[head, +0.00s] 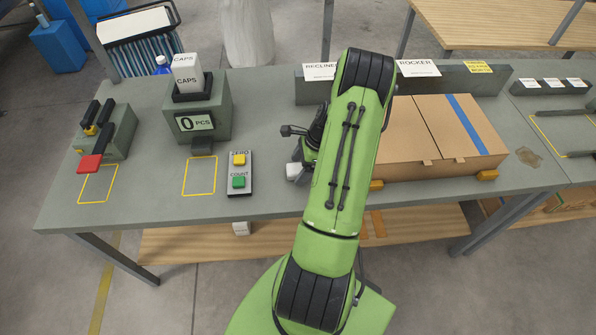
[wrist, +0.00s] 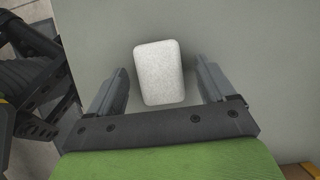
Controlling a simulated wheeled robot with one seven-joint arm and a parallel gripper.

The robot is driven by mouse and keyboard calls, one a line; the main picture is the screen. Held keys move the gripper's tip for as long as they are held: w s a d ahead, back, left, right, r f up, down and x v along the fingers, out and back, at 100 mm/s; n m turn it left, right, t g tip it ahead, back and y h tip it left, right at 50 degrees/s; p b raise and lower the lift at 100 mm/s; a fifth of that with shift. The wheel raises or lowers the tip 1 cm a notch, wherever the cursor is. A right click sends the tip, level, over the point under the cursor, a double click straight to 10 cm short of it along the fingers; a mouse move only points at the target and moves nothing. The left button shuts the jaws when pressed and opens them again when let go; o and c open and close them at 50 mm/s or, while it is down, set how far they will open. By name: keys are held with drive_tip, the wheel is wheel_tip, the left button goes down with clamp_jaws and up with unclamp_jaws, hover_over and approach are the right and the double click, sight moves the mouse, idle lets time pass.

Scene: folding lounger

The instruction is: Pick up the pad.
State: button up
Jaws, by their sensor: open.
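A white speckled pad (wrist: 160,73) with rounded corners lies on the grey workbench in the wrist view. My gripper (wrist: 160,85) is open, with one finger to the left of the pad and one to the right. A gap shows between the pad and each finger. I cannot tell how far above the bench the fingers are. In the head view a small white piece, likely the pad (head: 294,171), shows at the left edge of my green arm. My arm hides most of that area and the fingers there.
The grey workbench (head: 270,205) is clear in front. A button box (head: 239,173), a counter machine (head: 203,112) and a red-handled press (head: 100,140) stand left of my arm. A cardboard box (head: 440,130) with a blue stripe stands right of it.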

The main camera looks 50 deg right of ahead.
sight(300, 168)
drive_tip(key=shift+r, duration=0.1)
drive_tip(key=c, duration=1.1)
wheel_tip(300, 168, up, 10)
drive_tip(key=shift+p, duration=0.95)
